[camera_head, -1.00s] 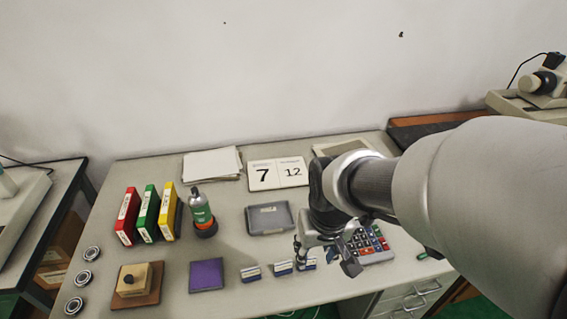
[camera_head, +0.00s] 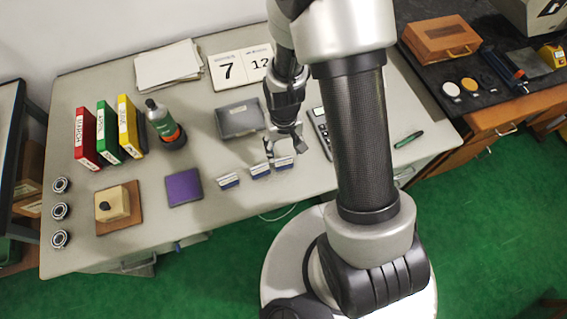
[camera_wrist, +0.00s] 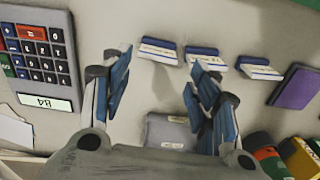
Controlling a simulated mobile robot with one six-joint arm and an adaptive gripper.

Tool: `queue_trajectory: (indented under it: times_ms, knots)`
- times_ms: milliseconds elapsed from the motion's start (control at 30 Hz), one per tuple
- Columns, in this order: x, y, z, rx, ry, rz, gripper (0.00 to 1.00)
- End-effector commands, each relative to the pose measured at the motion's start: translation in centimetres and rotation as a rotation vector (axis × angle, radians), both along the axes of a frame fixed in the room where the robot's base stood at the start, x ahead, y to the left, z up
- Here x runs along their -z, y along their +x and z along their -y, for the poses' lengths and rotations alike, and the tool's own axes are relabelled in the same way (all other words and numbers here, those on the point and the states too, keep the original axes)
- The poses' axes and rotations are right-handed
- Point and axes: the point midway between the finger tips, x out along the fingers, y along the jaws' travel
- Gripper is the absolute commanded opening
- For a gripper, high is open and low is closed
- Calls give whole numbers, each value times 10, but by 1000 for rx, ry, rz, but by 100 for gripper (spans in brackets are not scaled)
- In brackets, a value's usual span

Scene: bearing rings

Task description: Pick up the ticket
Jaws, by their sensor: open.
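Three small blue-and-white pieces with printed white faces lie in a row near the table's front edge: a left one (camera_head: 228,181), a middle one (camera_head: 260,171) and a right one (camera_head: 284,163). I cannot tell from the print which is the ticket. In the wrist view the order is reversed: the right one (camera_wrist: 158,50) shows ahead of the space between my fingers, the middle one (camera_wrist: 204,58) near one fingertip, the left one (camera_wrist: 260,68) farther off. My gripper (camera_head: 283,148) is open and empty, just behind the right piece; its spread fingers (camera_wrist: 158,72) show in the wrist view.
A calculator (camera_wrist: 38,55) lies close beside my gripper. A grey box (camera_head: 240,119) is behind the row, a purple pad (camera_head: 184,187) to its left. A bottle (camera_head: 163,123) and coloured binders (camera_head: 84,140) stand farther left. A green pen (camera_head: 408,140) lies at right.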

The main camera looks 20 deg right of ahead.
Motion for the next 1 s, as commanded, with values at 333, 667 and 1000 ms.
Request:
queue_trajectory:
  times_ms: [333, 667, 1000]
  knots:
    - [42, 0, 0, 0, 0, 1, 55]
    - [81, 2, 2, 0, 0, -2, 55]
    - [93, 3, 2, 0, 0, 1, 55]
